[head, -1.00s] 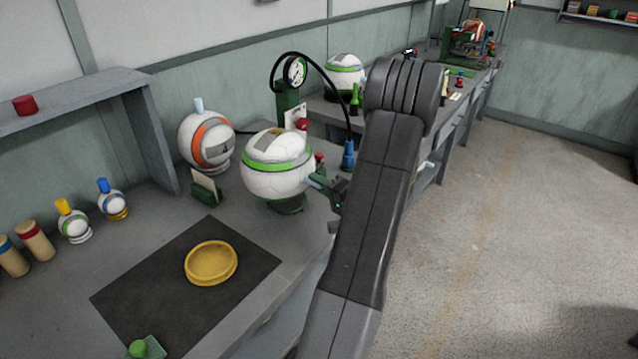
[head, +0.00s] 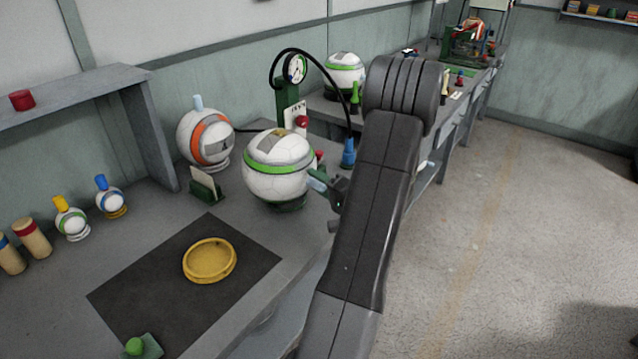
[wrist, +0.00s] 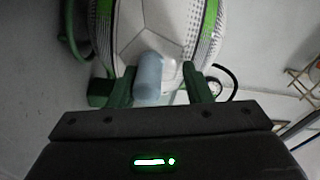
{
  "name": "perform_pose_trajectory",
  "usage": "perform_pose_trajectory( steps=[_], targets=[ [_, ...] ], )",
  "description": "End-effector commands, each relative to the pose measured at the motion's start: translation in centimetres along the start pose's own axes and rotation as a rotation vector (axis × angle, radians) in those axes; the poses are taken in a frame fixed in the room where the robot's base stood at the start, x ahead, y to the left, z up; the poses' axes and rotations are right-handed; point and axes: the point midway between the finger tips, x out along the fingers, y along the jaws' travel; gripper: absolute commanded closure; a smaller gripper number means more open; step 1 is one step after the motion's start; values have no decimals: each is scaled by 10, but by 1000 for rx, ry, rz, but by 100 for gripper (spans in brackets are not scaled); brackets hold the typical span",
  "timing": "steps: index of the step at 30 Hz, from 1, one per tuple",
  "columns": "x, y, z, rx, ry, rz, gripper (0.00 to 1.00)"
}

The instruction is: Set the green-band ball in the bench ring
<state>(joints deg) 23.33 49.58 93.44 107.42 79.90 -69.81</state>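The green-band ball (head: 278,170) is large and white with a green band and a grey patch on its upper side. It rests on a low green base on the bench. A light-blue peg (head: 317,180) sticks out of its right side. My gripper (head: 338,190) is at that peg, partly hidden by my arm. In the wrist view the peg (wrist: 148,78) lies between the green fingers of my gripper (wrist: 160,84), close to the left one, with a gap to the right one. The yellow bench ring (head: 209,262) lies empty on a dark mat (head: 140,300).
An orange-band ball (head: 205,140) stands behind the green-band ball, near a card holder (head: 206,185). A gauge post (head: 291,95) with a hose is behind. Another green-banded ball (head: 344,75) is farther back. Small balls and pegs line the left. A green button (head: 135,346) is at the mat's front.

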Motion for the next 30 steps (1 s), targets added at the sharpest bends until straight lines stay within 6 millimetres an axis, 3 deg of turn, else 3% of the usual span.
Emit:
perform_pose_trajectory(
  steps=[11,13,21,30],
  targets=[
    [0,-14,-4,1,0,0,56],
    [-19,-5,-3,-1,5,2,56],
    [-81,-6,-3,-1,5,1,56],
    [-116,-7,-2,0,1,0,56]
  ],
)
